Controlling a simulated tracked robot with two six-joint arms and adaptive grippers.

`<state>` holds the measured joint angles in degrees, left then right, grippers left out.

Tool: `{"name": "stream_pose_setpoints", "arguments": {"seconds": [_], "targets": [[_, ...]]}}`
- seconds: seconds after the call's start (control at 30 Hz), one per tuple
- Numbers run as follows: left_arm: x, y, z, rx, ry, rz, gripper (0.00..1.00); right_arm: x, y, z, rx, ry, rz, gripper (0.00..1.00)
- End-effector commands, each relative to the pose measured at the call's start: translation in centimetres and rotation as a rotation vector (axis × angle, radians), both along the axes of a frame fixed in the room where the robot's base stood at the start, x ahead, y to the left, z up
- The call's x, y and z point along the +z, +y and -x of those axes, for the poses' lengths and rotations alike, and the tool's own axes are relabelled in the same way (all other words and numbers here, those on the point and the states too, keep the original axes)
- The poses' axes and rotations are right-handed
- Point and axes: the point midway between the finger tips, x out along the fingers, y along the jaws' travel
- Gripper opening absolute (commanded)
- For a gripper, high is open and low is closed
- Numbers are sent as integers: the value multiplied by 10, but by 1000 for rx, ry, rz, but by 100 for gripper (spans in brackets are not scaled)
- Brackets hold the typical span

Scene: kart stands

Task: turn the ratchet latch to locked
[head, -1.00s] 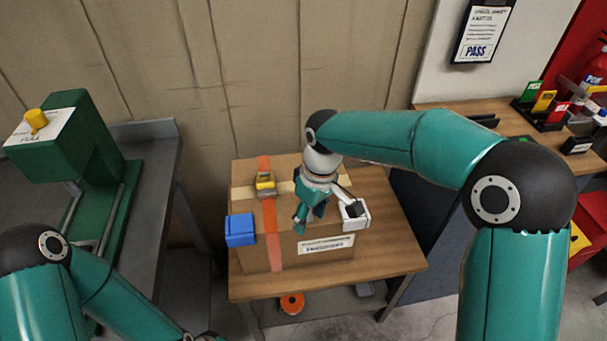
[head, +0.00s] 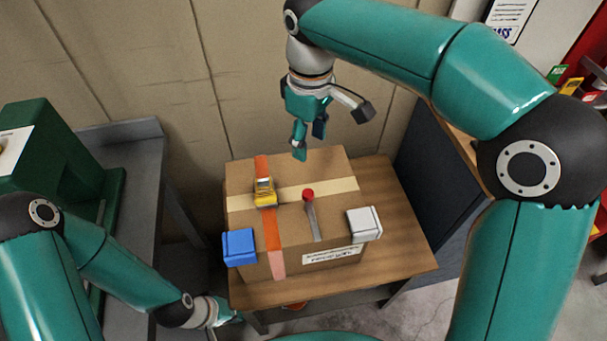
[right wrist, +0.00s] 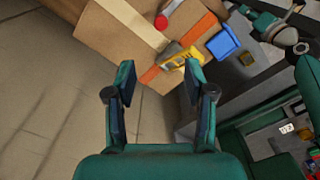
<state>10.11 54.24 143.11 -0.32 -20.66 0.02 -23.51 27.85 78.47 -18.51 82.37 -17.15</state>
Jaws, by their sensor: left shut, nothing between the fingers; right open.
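A yellow ratchet latch (head: 265,192) sits on the orange strap (head: 272,235) over a cardboard box (head: 290,172). A grey lever with a red knob (head: 308,195) stands on the box to its right. My right gripper (head: 332,131) is open and empty above the box's back edge, apart from the latch. In the right wrist view, the latch (right wrist: 180,58) lies beyond the open fingers (right wrist: 160,80). The red knob (right wrist: 161,21) also shows there. My left gripper (head: 226,314) is shut and empty, low beside the table's front left corner.
The box stands on a wooden table (head: 395,235). A blue block (head: 239,247) and a white block (head: 364,224) sit at its front corners. A grey bench (head: 140,180) with a green machine (head: 60,160) is at left. The table's right side is clear.

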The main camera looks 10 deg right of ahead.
Motion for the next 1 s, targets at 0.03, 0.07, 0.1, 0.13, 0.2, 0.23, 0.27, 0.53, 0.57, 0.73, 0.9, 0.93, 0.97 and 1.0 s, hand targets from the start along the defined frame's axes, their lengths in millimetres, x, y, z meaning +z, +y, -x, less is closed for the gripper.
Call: {"name": "stream_pose_setpoints", "arguments": {"seconds": [0.03,0.07,0.1,0.13,0.2,0.23,0.27,0.53,0.57,0.73,0.9,0.93,0.97,1.0], "targets": [[0,0,1,0,1,0,0,-2,0,1,1,1,1,54],[0,0,1,-1,2,0,0,-4,0,1,1,1,1,54],[0,0,1,-1,2,0,0,-7,1,1,2,1,1,54],[-1,0,1,-1,2,0,0,-10,1,0,2,1,1,54],[-1,0,1,-1,2,0,0,-19,1,0,3,4,2,54],[-1,0,1,-1,2,0,0,-24,1,0,4,4,1,54],[-2,0,1,-1,2,0,0,-29,1,1,4,5,2,54],[0,0,1,-1,2,0,0,-85,1,1,5,6,1,54],[0,0,1,-1,2,0,0,-92,2,1,6,7,3,54],[3,0,1,-1,2,0,0,-127,2,1,5,5,2,54],[5,0,1,0,1,0,0,-152,2,1,5,3,1,54],[5,0,1,0,1,0,0,-155,2,1,5,2,1,54],[5,0,1,0,1,0,0,-158,2,1,5,3,1,54],[5,0,1,0,1,0,0,-161,2,1,5,3,1,54]]}}
